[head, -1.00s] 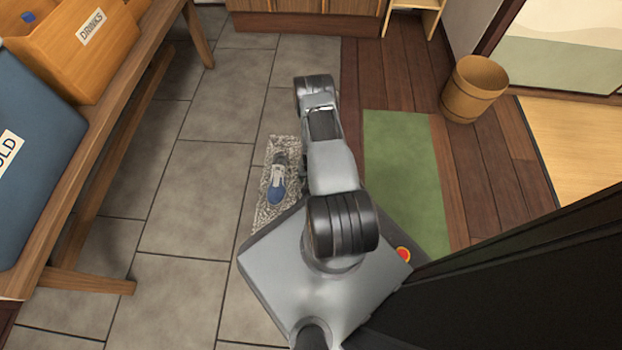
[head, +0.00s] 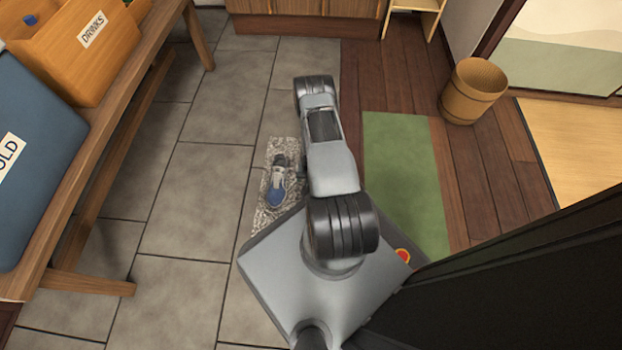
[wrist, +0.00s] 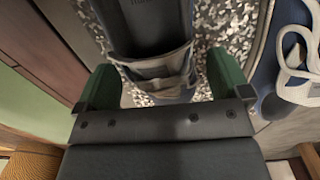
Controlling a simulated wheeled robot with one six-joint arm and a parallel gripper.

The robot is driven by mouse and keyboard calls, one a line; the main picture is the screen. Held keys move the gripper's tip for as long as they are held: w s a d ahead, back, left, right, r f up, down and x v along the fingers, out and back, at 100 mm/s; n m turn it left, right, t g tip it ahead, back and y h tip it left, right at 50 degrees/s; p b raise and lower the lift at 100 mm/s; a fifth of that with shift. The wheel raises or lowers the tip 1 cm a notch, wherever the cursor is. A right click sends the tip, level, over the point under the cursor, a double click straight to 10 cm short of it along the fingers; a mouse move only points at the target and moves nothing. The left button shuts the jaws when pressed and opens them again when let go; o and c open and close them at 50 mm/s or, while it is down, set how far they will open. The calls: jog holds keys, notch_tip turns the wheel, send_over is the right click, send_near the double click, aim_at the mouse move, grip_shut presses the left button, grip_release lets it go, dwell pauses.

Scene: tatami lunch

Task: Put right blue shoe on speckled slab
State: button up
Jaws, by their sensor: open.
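A blue shoe with a pale upper (head: 274,196) lies on the speckled slab (head: 264,217) in the head view, toe toward me. My gripper is hidden behind my arm there. In the wrist view my gripper (wrist: 165,82) is open, its green fingers on either side of a second shoe (wrist: 155,66) with a dark insole and greyish heel collar. Speckled slab (wrist: 205,40) shows around that shoe; I cannot tell whether it rests on the slab. Part of the first shoe, with pale straps (wrist: 298,60), shows at the right edge. The second shoe is mostly hidden in the head view.
A green mat (head: 405,180) lies right of my arm, and a wooden bucket (head: 472,92) stands beyond it. A wooden bench (head: 95,170) with a drinks crate (head: 75,50) and a blue box (head: 35,150) is on the left. The tiled floor between is clear.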

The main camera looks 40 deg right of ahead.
jog(key=w+a+r+n+p, duration=0.1)
jog(key=w+a+r+p, duration=0.15)
jog(key=r, duration=1.05)
jog(key=w+a+r+n+t+p, duration=0.1)
jog(key=w+a+r+n, duration=0.15)
jog(key=r, duration=1.15)
jog(key=w+a+r+n+p, duration=0.1)
jog(key=w+a+r, duration=0.15)
jog(key=r, duration=1.05)
jog(key=s+a+r+n, duration=0.2)
jog(key=s+a+r, duration=0.3)
jog(key=s+r, duration=0.2)
jog(key=s+a+r+n+t, duration=0.1)
jog(key=s+a+r+n, duration=0.1)
jog(key=s+a+r, duration=0.4)
notch_tip(320, 180, up, 4)
jog(key=shift+s+r+t, duration=0.2)
jog(key=shift+s+t, duration=0.1)
jog(key=shift+s, duration=0.2)
jog(key=shift+a, duration=0.1)
